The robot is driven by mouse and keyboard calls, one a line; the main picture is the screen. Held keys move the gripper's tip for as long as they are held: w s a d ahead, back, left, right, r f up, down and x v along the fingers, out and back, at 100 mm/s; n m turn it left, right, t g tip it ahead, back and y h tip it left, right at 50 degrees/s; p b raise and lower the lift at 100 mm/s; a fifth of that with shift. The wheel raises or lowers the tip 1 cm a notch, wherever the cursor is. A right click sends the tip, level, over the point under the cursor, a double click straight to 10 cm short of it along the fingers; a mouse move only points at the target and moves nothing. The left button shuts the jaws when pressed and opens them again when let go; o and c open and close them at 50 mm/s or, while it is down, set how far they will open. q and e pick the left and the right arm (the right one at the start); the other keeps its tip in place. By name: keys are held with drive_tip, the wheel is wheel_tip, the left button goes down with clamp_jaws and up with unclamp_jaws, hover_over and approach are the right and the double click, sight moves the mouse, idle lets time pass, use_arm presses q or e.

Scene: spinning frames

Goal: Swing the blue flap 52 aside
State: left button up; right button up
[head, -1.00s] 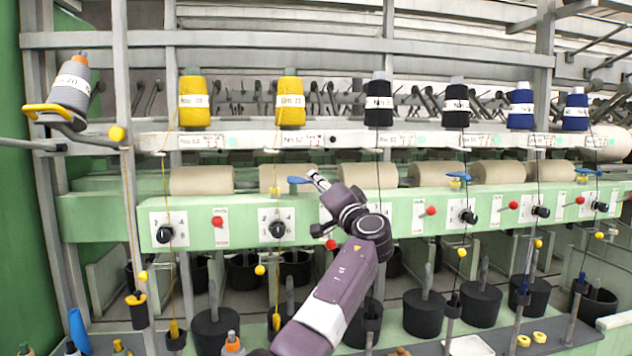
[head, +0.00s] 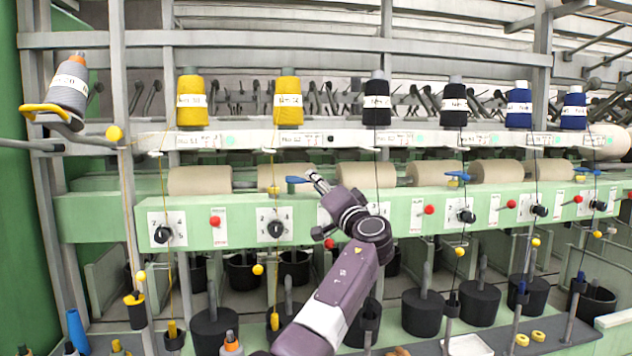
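A small blue flap (head: 297,180) shows in the head view in front of the second beige roller (head: 270,178) from the left, above the second knob panel. I take it as flap 52; its own number is not readable. My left gripper (head: 316,181) is at the flap's right end, its fingertips very close to it or touching. The fingers are small here, and I cannot tell whether they are open or shut on the flap. My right gripper is not in view.
Yellow, black and dark blue cones (head: 288,100) stand on the rail above. A yellow thread hangs just left of the flap. The green beam (head: 100,215) carries knobs, including a black one (head: 276,229). Other blue flaps (head: 458,176) are further right.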

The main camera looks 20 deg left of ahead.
use_arm(q)
drive_tip(key=shift+w, duration=0.1)
drive_tip(key=v, duration=1.2)
